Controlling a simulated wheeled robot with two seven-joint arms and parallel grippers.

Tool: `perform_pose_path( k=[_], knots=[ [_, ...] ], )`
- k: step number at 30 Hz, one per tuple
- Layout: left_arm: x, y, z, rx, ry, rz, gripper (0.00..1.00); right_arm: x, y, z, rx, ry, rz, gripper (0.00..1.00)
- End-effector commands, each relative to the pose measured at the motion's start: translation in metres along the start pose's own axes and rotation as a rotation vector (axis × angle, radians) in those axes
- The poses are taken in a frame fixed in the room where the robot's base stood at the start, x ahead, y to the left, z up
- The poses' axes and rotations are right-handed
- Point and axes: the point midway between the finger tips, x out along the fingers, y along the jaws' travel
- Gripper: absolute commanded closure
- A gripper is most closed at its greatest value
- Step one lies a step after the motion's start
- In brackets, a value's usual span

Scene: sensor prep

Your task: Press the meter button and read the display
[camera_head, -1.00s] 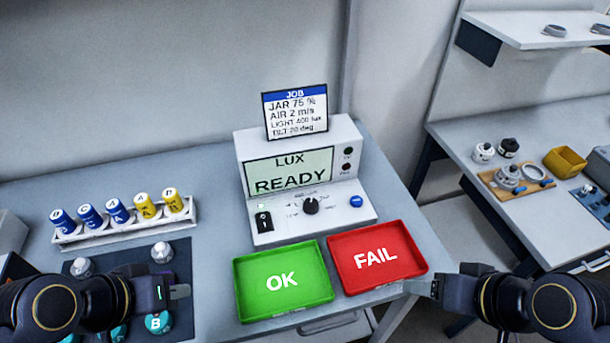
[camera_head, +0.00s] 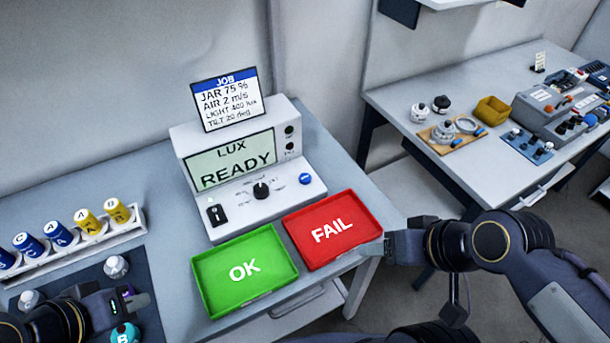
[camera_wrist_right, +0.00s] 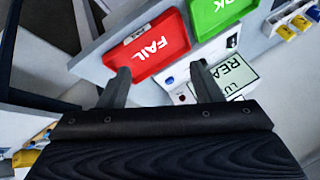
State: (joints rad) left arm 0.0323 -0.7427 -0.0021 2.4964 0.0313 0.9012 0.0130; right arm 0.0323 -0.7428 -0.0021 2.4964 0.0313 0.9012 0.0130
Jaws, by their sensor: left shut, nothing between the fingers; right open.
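The meter (camera_head: 228,207) is a white box on the table, with a black knob and a blue round button (camera_head: 305,179) at its front right. Its display (camera_head: 232,160) reads "LUX READY". A job card (camera_head: 226,100) on top lists JAR 75 %, AIR 2 m/s, LIGHT 400 lux and a tilt line. My left gripper (camera_head: 140,300) is shut and empty over the dark mat at lower left. My right gripper (camera_head: 372,249) is open and empty, just right of the red FAIL tray, apart from the meter. In the right wrist view its fingers (camera_wrist_right: 160,88) stand apart, with the meter beyond.
A green OK tray (camera_head: 205,293) and a red FAIL tray (camera_head: 298,258) lie in front of the meter. A white rack (camera_head: 30,268) holds blue and yellow vials at left. A dark mat (camera_head: 150,322) carries knobbed pieces. A second table (camera_head: 395,97) stands at right, beyond a gap.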

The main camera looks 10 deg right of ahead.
Motion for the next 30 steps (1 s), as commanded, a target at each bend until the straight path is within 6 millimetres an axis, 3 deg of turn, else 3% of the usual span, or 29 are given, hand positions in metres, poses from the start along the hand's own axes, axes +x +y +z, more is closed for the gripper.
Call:
perform_pose_path(
  k=[2,14,30],
  knots=[
    [0.0,0.0,0.0,0.0,0.0,0.0,1.0,0.0,0.0,0.0,0.0,0.0,0.0,0.48],
    [0.0,0.0,0.0,0.0,0.0,0.0,1.0,0.0,0.0,0.0,0.0,0.0,0.0,1.0],
    [0.0,0.0,0.0,0.0,0.0,0.0,1.0,0.0,0.0,0.0,0.0,0.0,0.0,1.0]
  ],
)
